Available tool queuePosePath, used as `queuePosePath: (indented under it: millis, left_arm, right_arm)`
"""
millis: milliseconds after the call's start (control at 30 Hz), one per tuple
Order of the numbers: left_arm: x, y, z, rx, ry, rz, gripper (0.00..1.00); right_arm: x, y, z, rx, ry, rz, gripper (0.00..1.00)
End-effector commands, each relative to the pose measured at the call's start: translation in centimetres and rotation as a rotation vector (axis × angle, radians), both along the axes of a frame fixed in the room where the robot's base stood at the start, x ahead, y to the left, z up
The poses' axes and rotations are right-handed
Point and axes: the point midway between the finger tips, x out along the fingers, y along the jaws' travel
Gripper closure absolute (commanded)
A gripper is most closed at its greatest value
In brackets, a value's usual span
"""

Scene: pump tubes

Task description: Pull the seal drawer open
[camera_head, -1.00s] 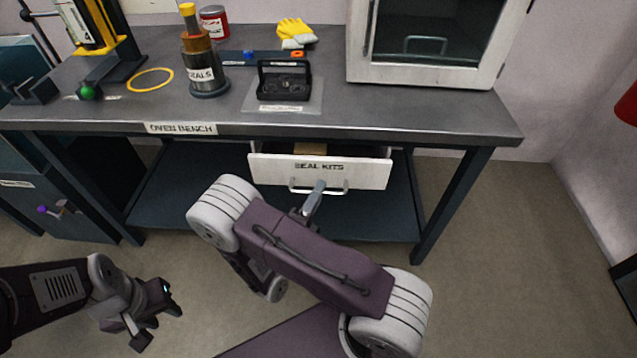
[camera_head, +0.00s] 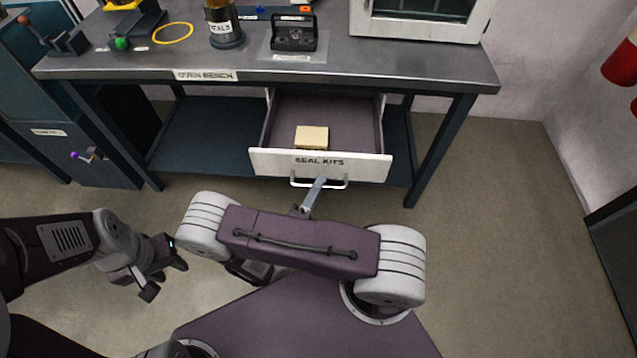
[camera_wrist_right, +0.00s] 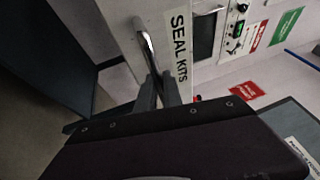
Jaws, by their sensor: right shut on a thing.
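The seal drawer (camera_head: 335,167), a white front labelled "SEAL KITS", hangs under the bench and stands well open. A beige block (camera_head: 312,137) lies inside it. Its metal bar handle (camera_head: 338,184) is on the front. My right gripper (camera_head: 317,187) is shut on that handle. The right wrist view shows its fingers (camera_wrist_right: 158,88) at the handle (camera_wrist_right: 146,45), beside the label on the drawer front (camera_wrist_right: 180,45). Part of the hand is hidden behind my right arm. My left gripper (camera_head: 167,271) is away to the left, low over the floor, with its fingers apart and nothing between them.
The oven bench (camera_head: 290,72) carries a seals canister (camera_head: 223,25), a black open case (camera_head: 294,35), a yellow ring (camera_head: 173,33) and a white oven (camera_head: 420,20). A bench leg (camera_head: 440,150) stands right of the drawer. The floor (camera_head: 490,240) at right is clear.

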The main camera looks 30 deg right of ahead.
Motion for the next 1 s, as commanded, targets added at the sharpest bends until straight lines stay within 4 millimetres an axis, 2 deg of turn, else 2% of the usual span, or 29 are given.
queuePosePath:
  millis: [433, 467, 500, 533, 1000]
  left_arm:
    - [0.01, 0.00, 0.09, 0.000, 0.000, 0.000, 0.64]
    - [0.01, 0.00, 0.09, 0.000, 0.000, 0.000, 0.64]
    - [0.01, 0.00, 0.09, 0.000, 0.000, 0.000, 0.64]
    - [0.01, 0.00, 0.09, 0.000, 0.000, 0.000, 0.64]
    - [0.01, -0.01, 0.20, 0.000, 0.000, 0.000, 0.64]
  right_arm:
    - [0.02, 0.00, -0.01, 0.001, -0.001, 0.000, 1.00]
    - [0.02, 0.00, -0.01, 0.001, -0.001, 0.000, 0.84]
    - [0.02, 0.00, -0.01, 0.001, -0.001, 0.000, 0.72]
    - [0.02, 0.00, -0.01, 0.001, -0.001, 0.000, 0.68]
    - [-0.40, -0.21, -0.19, -0.001, 0.000, -0.005, 0.68]
